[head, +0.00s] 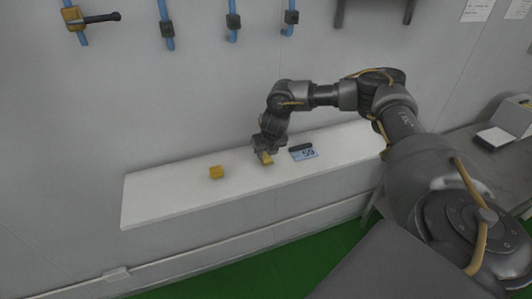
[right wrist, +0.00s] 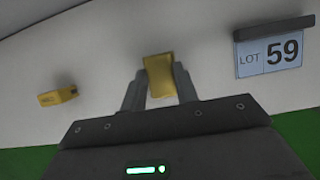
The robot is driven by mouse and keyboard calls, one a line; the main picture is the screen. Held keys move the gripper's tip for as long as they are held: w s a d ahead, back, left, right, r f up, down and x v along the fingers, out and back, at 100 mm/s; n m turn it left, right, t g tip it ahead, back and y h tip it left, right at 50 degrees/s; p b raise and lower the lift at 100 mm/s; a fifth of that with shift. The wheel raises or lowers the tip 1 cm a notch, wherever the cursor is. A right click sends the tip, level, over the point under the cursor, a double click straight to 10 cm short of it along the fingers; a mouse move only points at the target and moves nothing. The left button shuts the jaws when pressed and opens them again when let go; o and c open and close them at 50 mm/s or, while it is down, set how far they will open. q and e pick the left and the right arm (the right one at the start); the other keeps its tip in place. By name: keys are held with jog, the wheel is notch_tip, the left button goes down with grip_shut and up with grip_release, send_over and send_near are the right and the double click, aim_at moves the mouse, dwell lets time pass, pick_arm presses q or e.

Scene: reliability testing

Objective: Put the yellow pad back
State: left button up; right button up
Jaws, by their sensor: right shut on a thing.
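A small yellow pad (head: 266,159) is at the white shelf, under my right gripper (head: 263,151). In the right wrist view the same pad (right wrist: 160,76) sits between the two fingers of my right gripper (right wrist: 160,88), which is shut on it. I cannot tell whether the pad touches the shelf. A second yellow block (head: 216,172) rests apart on the shelf to the left. It also shows in the right wrist view (right wrist: 58,97), with dark marks on its side. My left gripper is not in view.
The white shelf (head: 160,200) runs along the wall. A blue "LOT 59" label with a dark holder (head: 303,153) is just right of my gripper. Blue pipes with fittings (head: 233,22) hang above. A grey table (head: 465,165) is at the right.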

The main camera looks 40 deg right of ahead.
jog(key=shift+f, duration=0.35)
jog(key=shift+w+f, duration=0.1)
jog(key=shift+f, duration=0.35)
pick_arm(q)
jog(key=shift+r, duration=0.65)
pick_arm(e)
jog(key=o, duration=1.1)
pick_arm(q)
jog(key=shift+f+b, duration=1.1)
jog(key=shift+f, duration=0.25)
pick_arm(e)
jog(key=shift+v, duration=6.05)
